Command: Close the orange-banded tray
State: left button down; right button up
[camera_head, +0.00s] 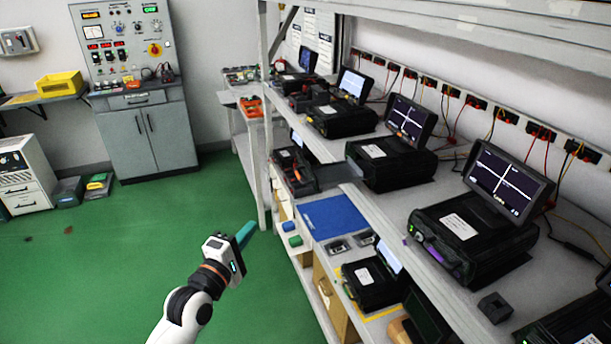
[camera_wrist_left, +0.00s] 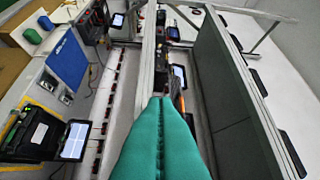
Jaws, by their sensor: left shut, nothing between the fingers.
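I cannot make out for certain which unit has the orange-banded tray. Black burn-in units with tilted screens stand along the bench; the nearest large unit (camera_head: 475,235) shows a purple mark on its front, and another unit (camera_head: 390,162) sits behind it. My left gripper (camera_head: 246,232) is over the green floor, left of the bench, its teal fingers shut and empty. In the left wrist view the teal fingers (camera_wrist_left: 158,108) are pressed together, with a small orange strip (camera_wrist_left: 181,101) beyond their tips. My right gripper is not in view.
A blue mat (camera_head: 334,217) and a smaller black unit (camera_head: 372,284) lie on the lower shelf. A metal upright (camera_head: 262,170) stands at the rack's far end. A grey cabinet (camera_head: 150,135) stands at the back.

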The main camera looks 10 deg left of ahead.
aim_at(341, 180)
pick_arm(q)
jog(key=w+d+r+p, duration=0.2)
jog(key=w+d, duration=0.1)
jog(key=w, duration=0.2)
jog(key=w+d+r+p, duration=0.2)
jog(key=w+d+r, duration=0.1)
jog(key=w, duration=0.3)
jog(key=shift+w+t+p, duration=0.3)
jog(key=shift+p, duration=0.1)
jog(key=shift+a, duration=0.1)
jog(key=shift+n, duration=0.3)
jog(key=w+d+b, duration=0.1)
jog(key=w+d, duration=0.1)
jog(key=d, duration=0.2)
jog(key=w+d+b, duration=0.1)
jog(key=w+d, duration=0.2)
jog(key=d, duration=0.1)
jog(key=w+d+b, duration=0.2)
jog(key=d, duration=0.2)
jog(key=shift+w+f, duration=0.1)
jog(key=shift+w, duration=0.1)
jog(key=shift+w+d, duration=0.1)
jog(key=shift+d, duration=0.15)
jog(key=shift+a+r, duration=0.1)
jog(key=shift+r, duration=0.15)
